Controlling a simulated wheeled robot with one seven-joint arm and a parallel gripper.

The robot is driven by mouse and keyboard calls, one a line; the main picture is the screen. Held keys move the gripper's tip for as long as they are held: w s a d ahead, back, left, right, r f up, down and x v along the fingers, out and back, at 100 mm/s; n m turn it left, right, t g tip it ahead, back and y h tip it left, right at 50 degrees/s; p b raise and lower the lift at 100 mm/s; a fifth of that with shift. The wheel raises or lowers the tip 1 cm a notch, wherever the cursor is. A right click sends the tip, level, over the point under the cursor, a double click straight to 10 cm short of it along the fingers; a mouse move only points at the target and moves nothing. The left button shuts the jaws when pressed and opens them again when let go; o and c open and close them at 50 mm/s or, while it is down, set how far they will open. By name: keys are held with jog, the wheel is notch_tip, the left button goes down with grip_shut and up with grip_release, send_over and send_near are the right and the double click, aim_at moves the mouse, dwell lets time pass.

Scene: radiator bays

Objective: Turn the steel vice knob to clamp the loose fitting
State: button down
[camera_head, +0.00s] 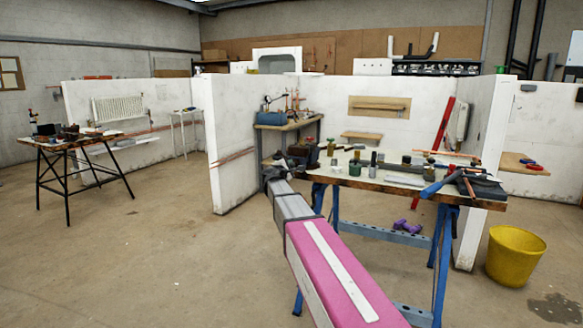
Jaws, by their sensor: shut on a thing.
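My arm reaches from the bottom right to the left end of the workbench (384,178). My gripper (274,168) is at that end, small and dark, beside the dark vice (303,151). It is shut on what appears to be the vice's steel knob, which my gripper mostly hides. The jaws of the vice are too small to read. I cannot pick out the loose fitting, or tell whether it sits in the vice.
The bench top holds several small jars and tools, with a blue-handled tool (437,187) on the right. Blue trestles (445,240) carry the bench. A yellow bucket (515,256) stands right. A white partition (230,140) rises behind my gripper. Floor on the left is clear.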

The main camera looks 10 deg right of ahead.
jog(key=m, duration=0.6)
jog(key=shift+s+a+m, duration=0.1)
jog(key=shift+s+m, duration=0.1)
jog(key=shift+m, duration=0.2)
jog(key=shift+f, duration=0.1)
jog(key=c, duration=1)
grip_release()
jog(key=shift+o, duration=0.2)
jog(key=shift+w, duration=0.1)
